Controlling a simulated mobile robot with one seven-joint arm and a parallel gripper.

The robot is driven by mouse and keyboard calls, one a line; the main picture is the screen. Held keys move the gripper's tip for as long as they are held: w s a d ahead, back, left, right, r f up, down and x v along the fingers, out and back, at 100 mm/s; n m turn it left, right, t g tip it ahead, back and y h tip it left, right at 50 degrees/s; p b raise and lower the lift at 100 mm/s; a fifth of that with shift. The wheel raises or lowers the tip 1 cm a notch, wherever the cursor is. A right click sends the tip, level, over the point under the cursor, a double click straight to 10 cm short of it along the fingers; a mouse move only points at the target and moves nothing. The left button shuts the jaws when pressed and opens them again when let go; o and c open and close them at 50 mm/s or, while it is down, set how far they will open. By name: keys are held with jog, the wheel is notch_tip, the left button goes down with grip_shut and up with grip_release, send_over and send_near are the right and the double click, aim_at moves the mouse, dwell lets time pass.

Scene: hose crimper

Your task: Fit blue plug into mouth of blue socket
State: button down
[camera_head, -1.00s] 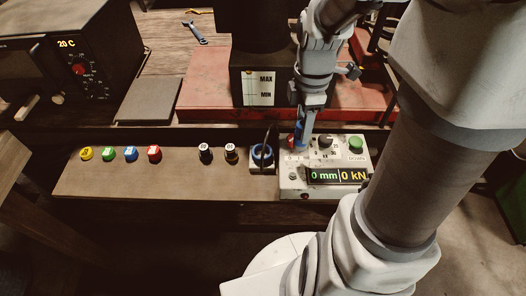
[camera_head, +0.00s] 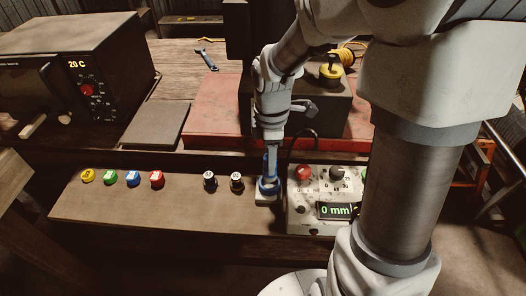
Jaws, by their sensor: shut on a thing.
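The blue socket (camera_head: 268,190) is a blue ring on a pale square base, at the right end of the wooden shelf board beside the control box. My gripper (camera_head: 270,170) points down directly above the socket and is shut on the blue plug (camera_head: 270,160). The plug is upright and partly hidden by the fingers. Its lower end is at or just over the socket's mouth. I cannot tell whether it is inside.
The control box (camera_head: 316,190), with a red button and a "0 mm" display, stands close to the right. Two small dark-and-white cylinders (camera_head: 222,182) stand to the left. Several coloured caps (camera_head: 122,178) lie farther left. A red plate (camera_head: 215,115) lies behind.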

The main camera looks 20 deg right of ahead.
jog(key=shift+f, duration=1.95)
jog(key=shift+b, duration=0.3)
jog(key=shift+f, duration=0.2)
jog(key=shift+c, duration=2.1)
grip_release()
jog(key=shift+r, duration=0.1)
notch_tip(320, 180, up, 12)
jog(key=shift+r+p, duration=0.1)
jog(key=shift+p, duration=0.9)
